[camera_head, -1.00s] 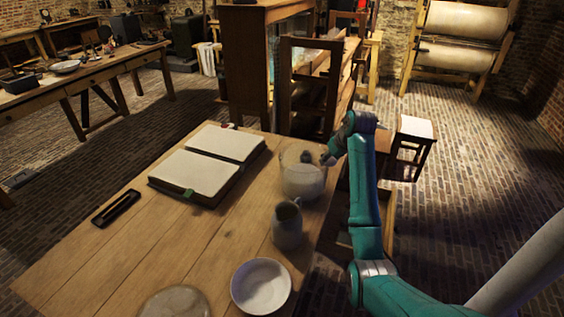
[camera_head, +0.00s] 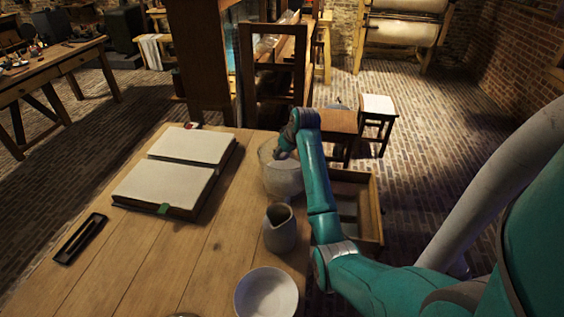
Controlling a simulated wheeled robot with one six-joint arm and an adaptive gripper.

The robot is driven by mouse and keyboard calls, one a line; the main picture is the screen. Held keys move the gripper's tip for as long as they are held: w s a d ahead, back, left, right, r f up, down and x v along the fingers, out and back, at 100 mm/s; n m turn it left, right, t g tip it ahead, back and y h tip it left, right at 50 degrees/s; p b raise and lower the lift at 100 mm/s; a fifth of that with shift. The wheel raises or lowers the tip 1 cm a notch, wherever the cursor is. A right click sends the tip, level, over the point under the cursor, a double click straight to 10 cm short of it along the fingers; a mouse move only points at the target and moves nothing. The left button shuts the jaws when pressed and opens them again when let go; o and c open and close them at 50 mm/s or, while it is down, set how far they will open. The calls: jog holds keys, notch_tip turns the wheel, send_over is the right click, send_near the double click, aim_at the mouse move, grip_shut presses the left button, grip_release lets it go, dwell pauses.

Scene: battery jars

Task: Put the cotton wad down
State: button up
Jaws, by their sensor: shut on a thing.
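My gripper (camera_head: 281,152) is at the end of the teal arm, at the rim of a glass jar (camera_head: 284,182) on the wooden table (camera_head: 190,255). Its fingers point down and left, over or into the jar mouth; I cannot tell how deep. It is shut on the cotton wad, which is too small and covered to make out clearly. The jar is upright and looks pale and cloudy inside.
A grey jug (camera_head: 280,232) stands just in front of the jar, and a white bowl (camera_head: 266,294) is nearer. An open book (camera_head: 178,168) and a dark pen tray (camera_head: 80,238) lie left. Bare table lies between. An open drawer (camera_head: 372,212) is right.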

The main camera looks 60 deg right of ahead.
aim_at(283, 161)
jog(key=shift+f, duration=2.05)
jog(key=shift+f, duration=0.1)
jog(key=o, duration=1)
jog(key=v, duration=1.2)
jog(key=shift+s, duration=0.1)
